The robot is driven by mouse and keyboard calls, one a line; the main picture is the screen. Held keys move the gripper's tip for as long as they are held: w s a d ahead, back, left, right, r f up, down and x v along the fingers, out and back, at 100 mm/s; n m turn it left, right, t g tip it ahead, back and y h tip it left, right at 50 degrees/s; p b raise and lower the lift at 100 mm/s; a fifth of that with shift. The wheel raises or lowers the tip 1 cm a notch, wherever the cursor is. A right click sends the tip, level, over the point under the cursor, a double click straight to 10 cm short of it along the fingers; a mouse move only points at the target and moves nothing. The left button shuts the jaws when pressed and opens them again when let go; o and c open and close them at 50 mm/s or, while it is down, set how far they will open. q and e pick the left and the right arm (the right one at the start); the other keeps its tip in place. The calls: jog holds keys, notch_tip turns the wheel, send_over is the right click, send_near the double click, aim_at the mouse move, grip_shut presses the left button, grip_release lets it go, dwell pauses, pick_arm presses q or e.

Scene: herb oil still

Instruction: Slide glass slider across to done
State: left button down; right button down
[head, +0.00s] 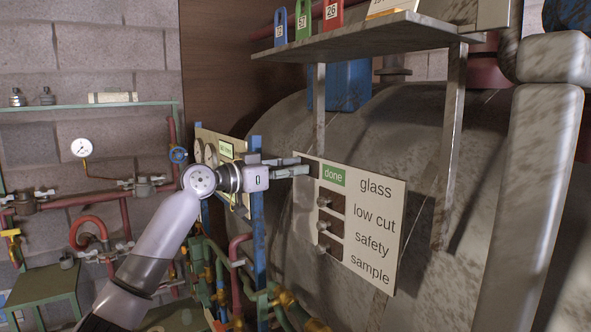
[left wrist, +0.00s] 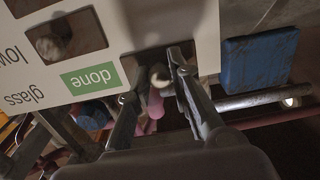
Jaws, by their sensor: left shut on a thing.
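A cream panel (head: 385,240) on the big tank carries rows named glass, low cut, safety and sample. In the glass row, the green "done" label (head: 333,176) is uncovered; it also shows upside down in the left wrist view (left wrist: 90,79). My left gripper (head: 303,165) is at the panel's upper left edge, left of that label. In the left wrist view, my left gripper (left wrist: 154,70) has its fingers on both sides of the small round glass slider knob (left wrist: 160,76), shut on it. The slider's plate is mostly hidden. My right gripper is not in view.
Lower rows have brown slots with knobs, such as the low cut knob (head: 323,201). A metal shelf (head: 370,37) with numbered tags hangs above the panel. A blue post (head: 257,215) and red and green pipes stand close below my left arm.

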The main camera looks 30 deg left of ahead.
pick_arm(q)
jog(key=c, duration=1.8)
grip_release()
jog(key=shift+w+a+r, duration=0.1)
jog(key=shift+a+r, duration=0.05)
jog(key=shift+a, duration=0.15)
jog(key=shift+o, duration=1.7)
jog(key=v, duration=1.2)
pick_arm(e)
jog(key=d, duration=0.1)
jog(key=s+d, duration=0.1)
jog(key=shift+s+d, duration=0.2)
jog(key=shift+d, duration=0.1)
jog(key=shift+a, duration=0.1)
